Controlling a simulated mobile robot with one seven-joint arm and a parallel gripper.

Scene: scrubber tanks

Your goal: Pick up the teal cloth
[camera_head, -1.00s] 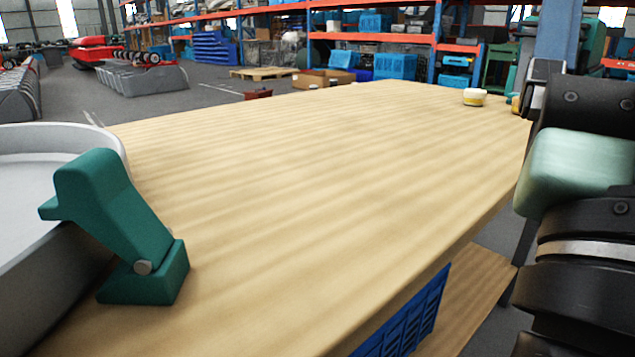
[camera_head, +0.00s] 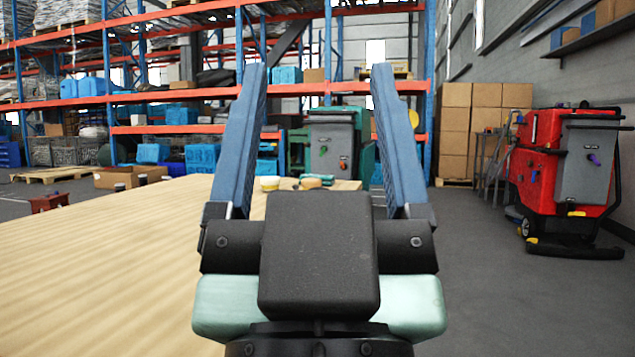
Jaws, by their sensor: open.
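My gripper (camera_head: 318,72) is in the middle of the head view, its two blue fingers pointing up and spread wide. Nothing is between the fingers. I cannot clearly make out a teal cloth. Between the fingers in the picture, at the far end of the wooden table (camera_head: 110,250), lie a small yellow and white round item (camera_head: 270,183) and a small tan item (camera_head: 312,182) with a little green around it. They are too small to tell more, and my gripper hides part of the table's edge there.
A red and grey scrubber machine (camera_head: 575,180) stands on the floor at the right. A grey and green machine (camera_head: 335,145) stands beyond the table. Stacked cardboard boxes (camera_head: 485,130) stand near the wall. The floor (camera_head: 480,270) right of the table is clear.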

